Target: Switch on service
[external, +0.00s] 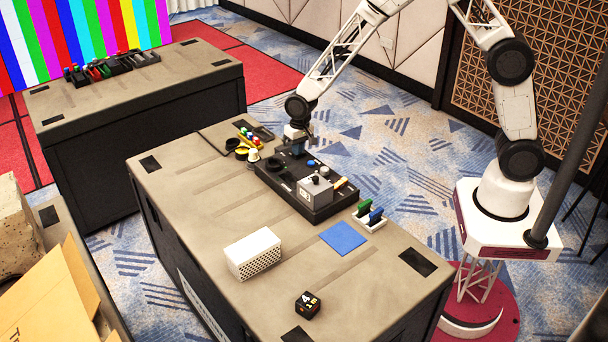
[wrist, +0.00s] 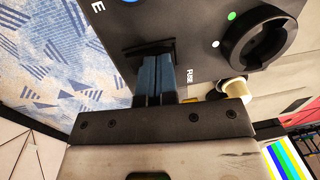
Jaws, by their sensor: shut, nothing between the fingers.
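A dark control panel (external: 272,184) lies on the near case, and part of it fills the top of the wrist view (wrist: 200,30). My gripper (external: 299,148) is over the panel's far end, pointing down. In the wrist view my gripper (wrist: 155,70) is shut and empty, its blue-grey fingers at a black fitting (wrist: 146,49) beside the word FUSE. I cannot tell whether they touch it. A black rotary knob (wrist: 258,40) with green and white dots beside it is to the right. A label ending in E and a blue edge show at the top. No full service label is readable.
On the panel are a grey box (external: 315,190) and a blue button (external: 311,163). Around it are a yellow tray (external: 246,143), green and blue upright pieces (external: 370,213), a blue mat (external: 346,238), a white perforated box (external: 254,254) and a black die (external: 307,305).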

